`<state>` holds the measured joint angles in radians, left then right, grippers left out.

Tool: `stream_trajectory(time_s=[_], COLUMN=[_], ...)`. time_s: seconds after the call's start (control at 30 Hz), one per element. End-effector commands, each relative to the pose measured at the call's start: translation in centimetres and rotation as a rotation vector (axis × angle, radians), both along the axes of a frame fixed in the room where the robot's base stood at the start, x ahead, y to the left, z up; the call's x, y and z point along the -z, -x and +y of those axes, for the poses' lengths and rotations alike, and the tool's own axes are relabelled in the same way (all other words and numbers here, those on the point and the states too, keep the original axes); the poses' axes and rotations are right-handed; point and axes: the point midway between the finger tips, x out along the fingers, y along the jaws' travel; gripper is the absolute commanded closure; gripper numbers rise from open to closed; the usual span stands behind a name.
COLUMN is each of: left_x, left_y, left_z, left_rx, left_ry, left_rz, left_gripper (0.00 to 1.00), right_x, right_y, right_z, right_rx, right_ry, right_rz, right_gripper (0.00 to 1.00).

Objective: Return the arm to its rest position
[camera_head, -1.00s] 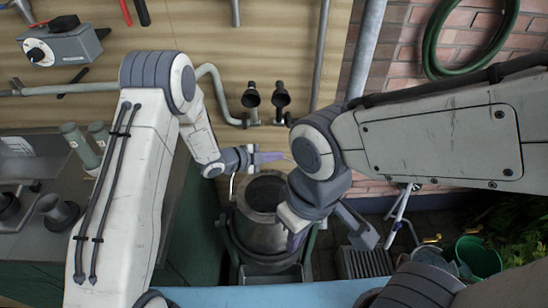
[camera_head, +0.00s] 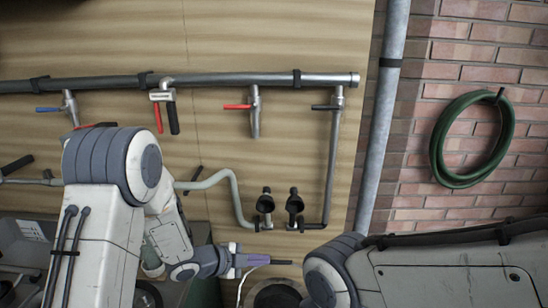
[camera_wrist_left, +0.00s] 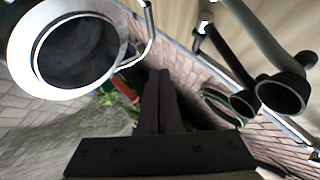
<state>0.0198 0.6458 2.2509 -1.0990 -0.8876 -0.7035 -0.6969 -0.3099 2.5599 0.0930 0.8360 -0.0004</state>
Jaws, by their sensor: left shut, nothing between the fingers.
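My left arm (camera_head: 100,225) comes in from the left. Its gripper (camera_head: 262,260) is at the lower middle of the head view, pointing right, beside the metal churn (camera_head: 277,294), whose top just shows at the bottom edge. In the left wrist view the left gripper's dark fingers (camera_wrist_left: 161,90) are together with nothing between them. The churn's open round mouth (camera_wrist_left: 75,50) is at the upper left there, apart from the fingers. My right arm (camera_head: 430,270) shows at the lower right; its gripper is out of view.
A pipe with taps (camera_head: 200,80) runs above. A grey drainpipe (camera_head: 383,130) and green hose (camera_head: 445,150) are at right.

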Motion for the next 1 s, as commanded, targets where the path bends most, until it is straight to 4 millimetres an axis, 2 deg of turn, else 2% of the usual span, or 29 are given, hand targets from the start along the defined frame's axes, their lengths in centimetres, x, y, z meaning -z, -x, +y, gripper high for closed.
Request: stream_trajectory(time_s=[0.13, 0.27, 0.37, 0.47, 0.5, 0.6, 0.73, 0.83, 1.0], left_x=[-2.8, -5.0, -6.5, -7.6, -7.9, -8.6, -9.3, -9.6, -9.7], left_y=[0.3, 3.4, 7.7, 13.4, 15.9, 21.9, 27.6, 29.8, 30.7], left_z=[-0.4, 0.1, 0.5, 0.7, 0.7, 0.7, 0.8, 0.9, 0.9], left_rx=[-0.222, -0.474, -0.657, -0.818, -0.873, -0.977, -1.053, -1.078, -1.089], left_ry=[-0.117, -0.169, -0.179, -0.18, -0.181, -0.195, -0.224, -0.242, -0.252], left_rz=[0.11, 0.265, 0.411, 0.583, 0.655, 0.827, 0.991, 1.056, 1.083], left_gripper=[1.0, 1.0, 1.0, 1.0, 1.0, 1.0, 1.0, 1.0, 1.0], right_x=[0.0, -0.1, -0.1, -0.1, -0.1, -0.1, -0.1, -0.1, -0.1], right_y=[0.0, 0.0, 0.0, 0.0, 0.0, 0.0, 0.0, 0.0, 0.0], right_z=[0.0, 0.0, 0.0, 0.0, 0.0, 0.0, 0.0, 0.0, 0.0], right_rx=[0.0, 0.0, 0.0, 0.0, 0.0, 0.0, 0.0, 0.0, 0.0], right_ry=[0.0, 0.0, 0.0, 0.0, 0.0, 0.0, 0.0, 0.0, 0.0], right_rz=[0.0, 0.0, 0.0, 0.0, 0.0, 0.0, 0.0, 0.0, 0.0], right_gripper=[1.0, 1.0, 1.0, 1.0, 1.0, 1.0, 1.0, 1.0, 1.0])
